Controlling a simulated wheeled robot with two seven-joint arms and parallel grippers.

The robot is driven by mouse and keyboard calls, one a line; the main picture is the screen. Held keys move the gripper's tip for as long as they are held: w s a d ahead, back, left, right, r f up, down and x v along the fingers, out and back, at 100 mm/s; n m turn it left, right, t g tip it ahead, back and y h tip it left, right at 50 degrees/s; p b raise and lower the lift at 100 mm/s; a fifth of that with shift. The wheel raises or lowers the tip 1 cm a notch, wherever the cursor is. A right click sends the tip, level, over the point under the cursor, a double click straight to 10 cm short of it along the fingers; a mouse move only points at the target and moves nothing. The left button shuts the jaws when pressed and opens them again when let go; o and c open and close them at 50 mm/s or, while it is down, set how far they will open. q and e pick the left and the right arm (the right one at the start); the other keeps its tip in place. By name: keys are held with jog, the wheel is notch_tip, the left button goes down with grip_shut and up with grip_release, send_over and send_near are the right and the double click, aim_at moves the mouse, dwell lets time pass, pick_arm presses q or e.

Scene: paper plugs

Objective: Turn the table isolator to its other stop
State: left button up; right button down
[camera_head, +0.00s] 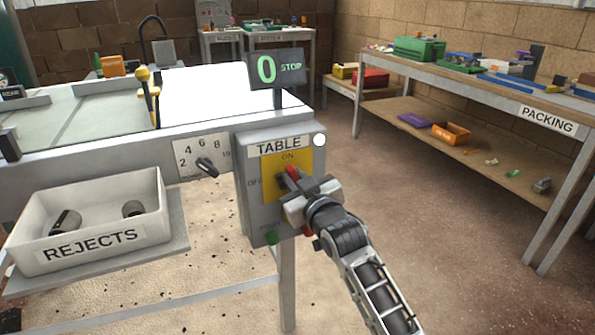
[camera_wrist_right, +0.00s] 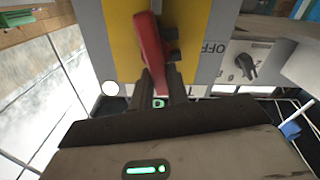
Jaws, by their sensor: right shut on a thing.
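The table isolator is a red handle (camera_head: 292,172) on a yellow plate (camera_head: 271,186), on the grey box marked TABLE. ON is marked above the handle and OFF to its left. My right gripper (camera_head: 293,184) is shut on the handle and hides much of it. The handle appears roughly upright, towards ON. In the right wrist view the red handle (camera_wrist_right: 149,45) runs down between the dark fingers (camera_wrist_right: 163,88), with the yellow plate (camera_wrist_right: 196,35) behind it and OFF at the right. My left gripper is not in view.
A numbered dial (camera_head: 206,167) is left of the box, and a green button (camera_head: 271,238) is below. A white REJECTS bin (camera_head: 90,225) stands at left. The packing bench (camera_head: 480,90) is at right, with open floor between.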

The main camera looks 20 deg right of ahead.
jog(key=shift+a+r+n+p, duration=0.1)
jog(key=shift+a+n+p, duration=0.1)
jog(key=shift+n+p, duration=0.6)
jog(key=shift+n, duration=0.6)
jog(key=n, duration=0.1)
jog(key=n+p, duration=0.1)
jog(key=shift+a+f+n+p, duration=0.3)
jog(key=shift+n+p, duration=0.05)
jog(key=shift+n, duration=0.05)
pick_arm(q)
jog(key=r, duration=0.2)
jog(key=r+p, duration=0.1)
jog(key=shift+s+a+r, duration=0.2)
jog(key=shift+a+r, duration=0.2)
pick_arm(e)
jog(key=n, duration=0.3)
jog(key=f+n, duration=0.1)
jog(key=n, duration=0.5)
jog(key=shift+a+f, duration=0.35)
jog(key=shift+f, duration=0.05)
jog(key=shift+n, duration=0.3)
